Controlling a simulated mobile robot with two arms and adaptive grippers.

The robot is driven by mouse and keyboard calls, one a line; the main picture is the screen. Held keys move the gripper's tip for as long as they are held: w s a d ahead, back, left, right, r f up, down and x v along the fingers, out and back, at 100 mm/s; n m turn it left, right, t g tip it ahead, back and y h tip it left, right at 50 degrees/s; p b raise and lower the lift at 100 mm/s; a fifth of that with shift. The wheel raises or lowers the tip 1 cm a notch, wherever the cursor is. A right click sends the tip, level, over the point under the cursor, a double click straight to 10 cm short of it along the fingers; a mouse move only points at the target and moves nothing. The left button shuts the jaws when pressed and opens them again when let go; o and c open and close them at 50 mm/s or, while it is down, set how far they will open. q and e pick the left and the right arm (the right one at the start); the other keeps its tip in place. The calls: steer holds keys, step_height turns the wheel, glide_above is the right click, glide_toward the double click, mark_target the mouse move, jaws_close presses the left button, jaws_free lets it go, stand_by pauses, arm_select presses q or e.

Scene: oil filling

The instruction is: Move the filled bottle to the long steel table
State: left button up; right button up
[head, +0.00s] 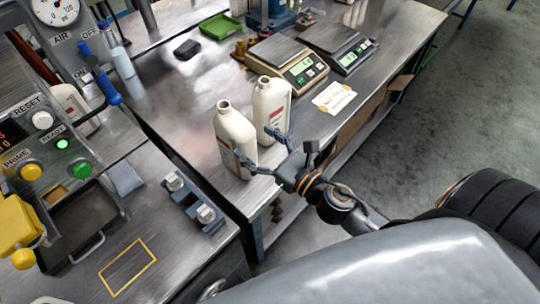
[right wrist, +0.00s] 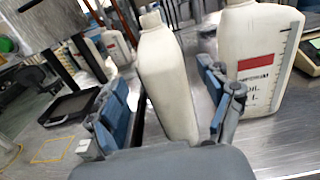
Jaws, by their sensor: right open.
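Two cream bottles with open necks stand upright side by side on the long steel table (head: 205,85). The nearer bottle (head: 234,138) is on the left and the other bottle (head: 271,104), with a red label band, is just behind it to the right. My right gripper (head: 257,147) is open at the nearer bottle. In the right wrist view that bottle (right wrist: 168,85) stands between the spread fingers, and the labelled bottle (right wrist: 256,62) is outside the right finger. I cannot tell whether a finger touches either bottle. My left gripper is not in view.
Two scales (head: 287,61) (head: 338,44), a paper card (head: 334,97) and a green tray (head: 221,26) are on the steel table. The filling machine with its buttons (head: 42,121) is at left, with another pale bottle (head: 75,107) there. The table's front edge is near the bottles.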

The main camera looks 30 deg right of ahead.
steer(key=shift+b+v, duration=0.75)
steer(key=shift+v, duration=1.55)
